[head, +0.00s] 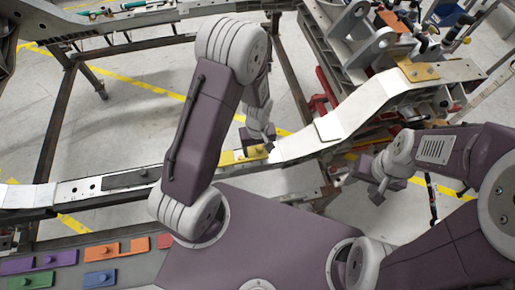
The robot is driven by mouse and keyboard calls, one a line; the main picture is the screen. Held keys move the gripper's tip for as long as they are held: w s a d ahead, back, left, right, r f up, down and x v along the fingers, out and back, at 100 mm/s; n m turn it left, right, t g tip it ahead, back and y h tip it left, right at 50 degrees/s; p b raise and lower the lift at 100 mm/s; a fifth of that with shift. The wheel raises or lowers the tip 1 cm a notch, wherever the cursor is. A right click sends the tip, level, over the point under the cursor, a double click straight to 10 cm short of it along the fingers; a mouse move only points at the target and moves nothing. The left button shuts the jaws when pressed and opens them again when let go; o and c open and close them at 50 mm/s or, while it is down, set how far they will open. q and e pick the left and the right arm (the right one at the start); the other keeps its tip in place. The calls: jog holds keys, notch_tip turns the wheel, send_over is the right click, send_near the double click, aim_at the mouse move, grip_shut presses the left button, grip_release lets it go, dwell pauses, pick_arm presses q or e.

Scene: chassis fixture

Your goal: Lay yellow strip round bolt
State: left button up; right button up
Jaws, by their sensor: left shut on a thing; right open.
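The yellow strip (232,157) lies along the pale chassis rail near the middle of the head view, flat or almost flat on it. My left gripper (260,143) is above its right part and shut on it. The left arm arches over from the lower left and hides some of the rail. The bolt under or beside the strip cannot be made out, and I cannot tell whether the strip rests on the rail. My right gripper (375,186) is open and empty, to the right of the strip and apart from the rail.
A dark strip (130,179) lies on the rail's left part. A tan plate (417,71) sits on the right upper rail. Purple (24,265), orange (115,249) and blue (100,279) strips lie at lower left. Brackets and clamps crowd the upper right.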

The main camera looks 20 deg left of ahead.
pick_arm(q)
jog(key=shift+f+b, duration=0.5)
jog(key=shift+f, duration=0.35)
jog(key=o, duration=1.6)
jog(key=shift+d, duration=0.1)
jog(key=shift+r, duration=0.1)
notch_tip(320, 180, up, 9)
jog(key=p, duration=0.8)
jog(key=shift+r+p, duration=0.1)
jog(key=shift+p, duration=0.2)
